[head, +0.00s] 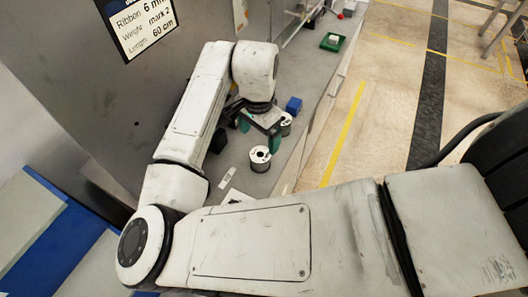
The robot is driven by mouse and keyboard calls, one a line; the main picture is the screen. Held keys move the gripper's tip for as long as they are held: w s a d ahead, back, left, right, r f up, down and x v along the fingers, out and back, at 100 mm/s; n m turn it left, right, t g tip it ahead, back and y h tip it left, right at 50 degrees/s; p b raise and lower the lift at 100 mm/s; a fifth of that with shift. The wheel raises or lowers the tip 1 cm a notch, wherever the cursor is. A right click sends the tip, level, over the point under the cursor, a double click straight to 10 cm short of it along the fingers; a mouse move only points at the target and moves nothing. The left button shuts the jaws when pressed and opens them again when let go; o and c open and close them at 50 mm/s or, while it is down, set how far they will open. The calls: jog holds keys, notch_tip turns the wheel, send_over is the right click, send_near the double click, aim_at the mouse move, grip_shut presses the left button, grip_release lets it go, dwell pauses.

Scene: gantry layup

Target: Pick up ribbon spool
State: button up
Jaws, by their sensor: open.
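A ribbon spool (260,159) with a white top flange and dark winding stands upright on the grey work surface (236,155), just below my gripper in the head view. A second, similar spool (286,122) stands farther back, partly hidden behind the gripper's right side. My gripper (260,131) has green fingers, is open and points down over the surface between the two spools. I see nothing held in it. Whether a finger touches either spool, I cannot tell.
A blue block (293,105) lies beyond the spools. A black object (217,140) and a small white label (227,176) lie to the left. A green tray (332,41) sits farther back. A grey panel with a sign (139,25) rises on the left.

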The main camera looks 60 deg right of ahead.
aim_at(259, 155)
notch_tip(259, 155, down, 9)
jog(key=shift+f+p, duration=0.2)
jog(key=shift+p, duration=0.85)
jog(key=c, duration=1.2)
jog(key=shift+r, duration=0.1)
